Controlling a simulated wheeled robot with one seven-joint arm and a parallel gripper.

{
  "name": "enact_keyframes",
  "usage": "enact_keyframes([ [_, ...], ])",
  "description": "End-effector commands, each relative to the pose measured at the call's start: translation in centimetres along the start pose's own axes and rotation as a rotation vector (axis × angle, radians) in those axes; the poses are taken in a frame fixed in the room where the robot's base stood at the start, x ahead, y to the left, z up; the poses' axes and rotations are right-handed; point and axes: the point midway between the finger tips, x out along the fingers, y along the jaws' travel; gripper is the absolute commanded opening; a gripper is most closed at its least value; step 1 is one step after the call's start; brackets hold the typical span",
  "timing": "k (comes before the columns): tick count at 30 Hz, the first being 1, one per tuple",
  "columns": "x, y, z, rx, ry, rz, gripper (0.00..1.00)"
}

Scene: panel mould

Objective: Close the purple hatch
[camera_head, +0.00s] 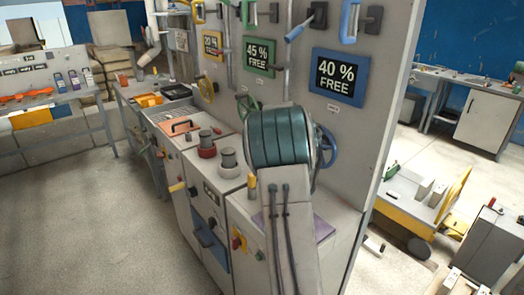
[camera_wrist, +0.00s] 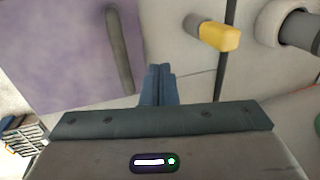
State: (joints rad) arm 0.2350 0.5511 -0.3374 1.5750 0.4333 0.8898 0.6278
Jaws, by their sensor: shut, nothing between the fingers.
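The purple hatch (camera_wrist: 60,50) fills the upper left of the wrist view as a flat, pale purple panel. A dark grey bar handle (camera_wrist: 120,52) lies near its right edge. In the head view, only a small purple part (camera_head: 321,229) shows at the counter top, and my arm hides most of the rest. I cannot tell how far the hatch stands open. My gripper (camera_wrist: 158,75) is shut and empty, its fingertips just right of the handle's lower end and apparently apart from it. It is hidden behind my arm in the head view.
A yellow-tipped knob (camera_wrist: 215,36) and a grey round knob (camera_wrist: 285,25) are right of the fingers. A tall panel with signs (camera_head: 340,78) and valve wheels rises behind the counter. A blue handwheel (camera_head: 326,147) is close to my arm. Open floor (camera_head: 90,210) lies left.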

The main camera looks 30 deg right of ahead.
Motion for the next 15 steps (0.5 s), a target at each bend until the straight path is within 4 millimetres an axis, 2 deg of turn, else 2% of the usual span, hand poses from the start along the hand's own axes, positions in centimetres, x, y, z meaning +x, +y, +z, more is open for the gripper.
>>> enact_keyframes([
  [6,-1.4,-3.6,0.0,-0.003,0.002,-0.002,0.0],
  [15,-3.2,-7.5,0.0,-0.002,0.001,0.0,0.0],
])
